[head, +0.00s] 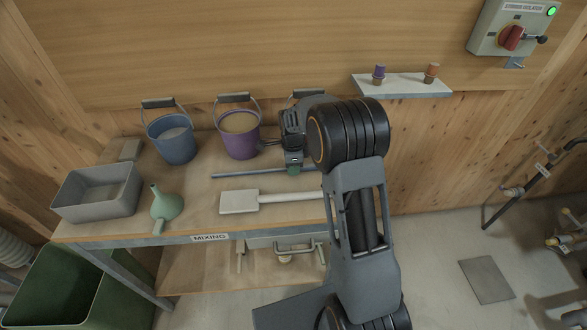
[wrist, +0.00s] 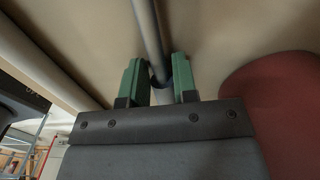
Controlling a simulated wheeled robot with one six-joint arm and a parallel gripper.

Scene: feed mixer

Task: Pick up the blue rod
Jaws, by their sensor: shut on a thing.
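The blue rod (head: 245,173) lies crosswise over the bench, behind the white paddle. Its right part passes under my gripper (head: 294,171), whose green fingertips are down at it. In the wrist view the rod (wrist: 148,30) runs between the two green fingers of my gripper (wrist: 160,75), which are shut on it. It looks grey there, with a dark band between the fingers. I cannot tell whether the rod is resting on the bench or slightly raised.
A blue bucket (head: 171,139), a purple bucket (head: 239,135) and a third, mostly hidden, stand behind the rod. A small shelf (head: 402,86) holds two pegs.

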